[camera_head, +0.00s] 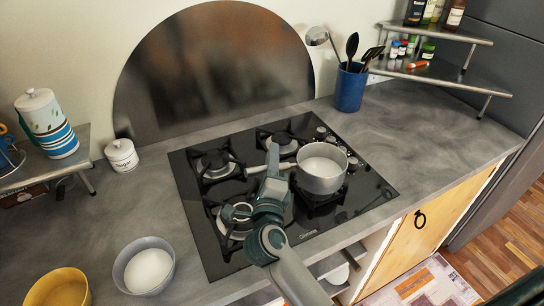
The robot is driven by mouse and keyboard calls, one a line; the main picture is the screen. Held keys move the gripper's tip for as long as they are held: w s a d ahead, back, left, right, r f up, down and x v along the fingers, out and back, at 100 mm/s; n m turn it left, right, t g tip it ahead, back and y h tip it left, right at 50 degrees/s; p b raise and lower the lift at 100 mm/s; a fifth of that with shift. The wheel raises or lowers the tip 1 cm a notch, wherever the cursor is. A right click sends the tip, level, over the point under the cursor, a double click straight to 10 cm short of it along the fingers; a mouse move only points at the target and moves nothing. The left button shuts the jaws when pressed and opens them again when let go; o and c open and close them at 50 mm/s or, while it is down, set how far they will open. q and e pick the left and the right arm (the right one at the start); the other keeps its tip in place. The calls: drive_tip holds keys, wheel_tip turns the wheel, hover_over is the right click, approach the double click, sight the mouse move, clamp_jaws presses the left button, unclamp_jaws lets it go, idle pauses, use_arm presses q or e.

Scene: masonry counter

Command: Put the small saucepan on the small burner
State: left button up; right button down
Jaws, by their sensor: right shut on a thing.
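The small saucepan (322,181), light grey and upright, is over the front right part of the black gas hob (197,226). Its handle (255,170) points left. My right gripper (272,166) is shut on the handle, with my arm coming up from the bottom. The pan hides most of the front right burner; I cannot tell whether it touches the grate. The back right burner (281,139), back left burner (214,164) and front left burner (232,222) carry no pan. My left gripper is not in view.
Hob knobs (321,131) stand right of the back right burner. A blue utensil pot (350,88) is behind. A grey bowl (144,266), yellow bowl (60,290) and sugar jar (121,155) are left of the hob. The counter on the right (430,127) is clear.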

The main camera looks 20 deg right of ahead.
drive_tip(key=c, duration=1.6)
unclamp_jaws()
drive_tip(key=shift+s+f, duration=0.1)
